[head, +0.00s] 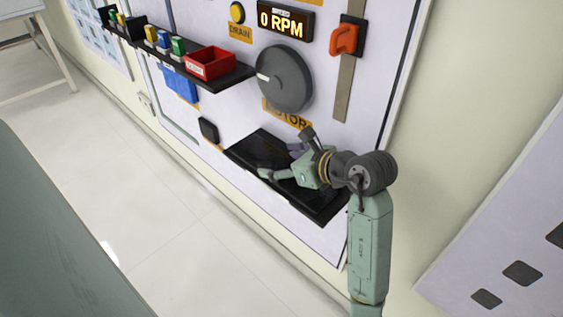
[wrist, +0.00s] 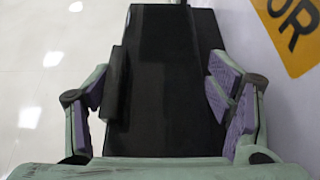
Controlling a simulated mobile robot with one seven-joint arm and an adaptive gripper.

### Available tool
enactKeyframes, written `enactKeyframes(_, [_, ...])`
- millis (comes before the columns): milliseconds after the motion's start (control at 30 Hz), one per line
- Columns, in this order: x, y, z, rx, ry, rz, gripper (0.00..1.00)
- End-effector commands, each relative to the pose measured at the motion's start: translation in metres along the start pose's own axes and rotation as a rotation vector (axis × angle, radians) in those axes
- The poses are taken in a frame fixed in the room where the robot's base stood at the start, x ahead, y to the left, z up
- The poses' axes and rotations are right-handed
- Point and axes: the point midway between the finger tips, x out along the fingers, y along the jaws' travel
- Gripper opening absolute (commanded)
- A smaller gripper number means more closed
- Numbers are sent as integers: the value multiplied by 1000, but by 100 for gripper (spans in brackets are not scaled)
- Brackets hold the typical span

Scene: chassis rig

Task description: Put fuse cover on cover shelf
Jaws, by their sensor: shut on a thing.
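My gripper (head: 280,161) is over the black cover shelf (head: 325,213), low on the panel at the right. In the wrist view its two purple-padded fingers (wrist: 160,92) stand wide apart, shut on the dark fuse cover (wrist: 117,82). The cover's left part shows against the left finger. The rest of it is black on black and hard to tell from the shelf (wrist: 165,20) behind it. Whether the cover touches the shelf I cannot tell. In the head view the cover does not stand out from the shelf.
A grey round dial (head: 285,80) is above the shelf, with a yellow motor label (head: 288,117) beneath it. An orange-red switch (head: 346,38) is at the upper right. A red bin (head: 210,63) stands on the upper ledge. A small black box (head: 208,130) is left of the shelf. The floor is clear.

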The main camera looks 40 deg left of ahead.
Motion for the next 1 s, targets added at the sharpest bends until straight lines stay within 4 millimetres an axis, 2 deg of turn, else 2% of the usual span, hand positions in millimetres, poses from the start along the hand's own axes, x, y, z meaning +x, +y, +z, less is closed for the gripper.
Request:
enactKeyframes(167, [2,0,-4,-1,-1,-1,36])
enactKeyframes(200, [2,0,-3,0,0,0,76])
enactKeyframes(467, [2,0,-3,1,0,0,94])
enactKeyframes(867, [0,0,1,1,0,1,95])
enactKeyframes(1000, [-15,-1,0,0,-1,-3,95])
